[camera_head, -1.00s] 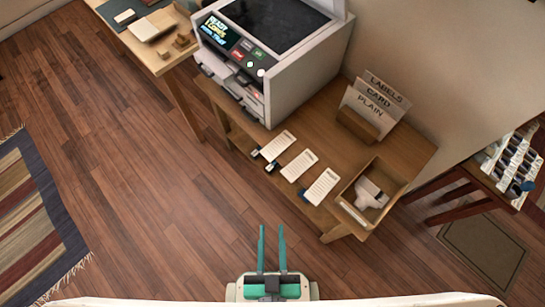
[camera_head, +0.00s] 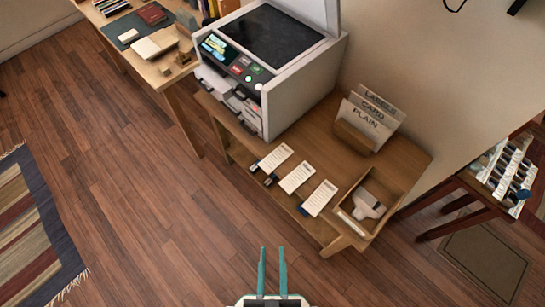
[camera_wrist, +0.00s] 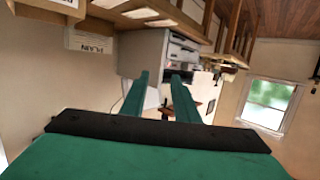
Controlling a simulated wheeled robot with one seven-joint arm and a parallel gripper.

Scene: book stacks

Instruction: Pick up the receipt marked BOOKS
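Three white paper slips lie in a row near the front edge of the wooden table (camera_head: 357,171): a left slip (camera_head: 275,157), a middle slip (camera_head: 297,177) and a right slip (camera_head: 320,198). Each has a small dark piece at its lower end. Their print is too small to read, so I cannot tell which is marked BOOKS. My gripper (camera_head: 272,256) is open and empty, over the floor below the slips in the picture and apart from them. In the wrist view its two teal fingers (camera_wrist: 158,92) stand apart with nothing between them.
A copier-like machine (camera_head: 268,70) stands left of the slips. A holder with LABELS, CARD and PLAIN sheets (camera_head: 366,120) stands behind. A wooden tray (camera_head: 393,205) with a grey-white device (camera_head: 369,203) is on the right. Wooden floor (camera_head: 190,225) in front is clear.

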